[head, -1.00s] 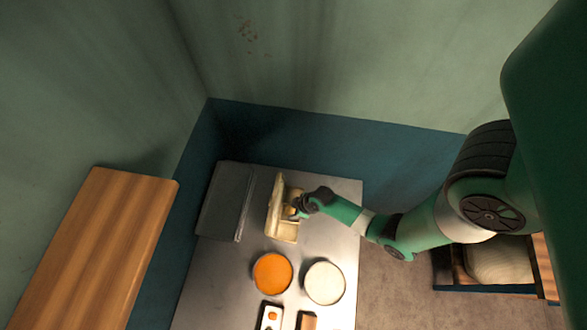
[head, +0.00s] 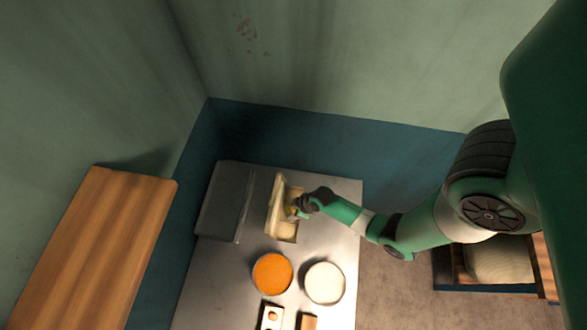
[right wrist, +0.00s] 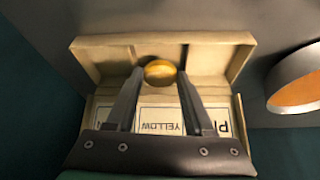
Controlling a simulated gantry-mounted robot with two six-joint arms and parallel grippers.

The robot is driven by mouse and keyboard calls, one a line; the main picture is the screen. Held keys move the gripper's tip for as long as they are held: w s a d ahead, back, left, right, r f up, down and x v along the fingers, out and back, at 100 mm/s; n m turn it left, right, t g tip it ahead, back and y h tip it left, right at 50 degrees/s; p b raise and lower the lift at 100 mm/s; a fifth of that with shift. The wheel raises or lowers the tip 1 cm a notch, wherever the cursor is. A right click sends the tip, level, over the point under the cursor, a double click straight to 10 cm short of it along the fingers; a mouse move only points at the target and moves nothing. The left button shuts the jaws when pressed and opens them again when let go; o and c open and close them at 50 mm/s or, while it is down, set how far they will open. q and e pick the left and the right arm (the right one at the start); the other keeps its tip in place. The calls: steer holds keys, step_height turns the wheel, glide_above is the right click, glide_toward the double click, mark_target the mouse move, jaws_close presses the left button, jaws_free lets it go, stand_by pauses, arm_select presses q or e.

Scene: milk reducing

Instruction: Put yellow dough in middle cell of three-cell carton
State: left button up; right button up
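The pale cardboard carton (head: 285,230) lies open near the top of the metal table, and its raised flap shows on its left side. In the right wrist view the carton (right wrist: 100,62) has cells side by side along its back. Labels face the camera, one reading YELLOW (right wrist: 160,128) in the middle. The yellow dough (right wrist: 160,71) is a round lump in line with that label, at the middle cell. My right gripper (head: 295,211) reaches into the carton from the right. Its fingertips (right wrist: 160,76) flank the dough closely and appear shut on it. My left gripper is not in view.
An orange-filled bowl (head: 272,273) and a pale-filled bowl (head: 325,283) stand below the carton. Small items (head: 271,318) lie at the bottom edge. A dark flat panel (head: 222,202) lies left of the carton. A wooden surface (head: 95,240) stands farther left.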

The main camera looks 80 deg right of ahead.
steer(key=o, duration=0.5)
steer(key=p+v, duration=0.7)
steer(key=v, duration=0.4)
steer(key=shift+r+p, duration=0.3)
steer(key=shift+r, duration=0.05)
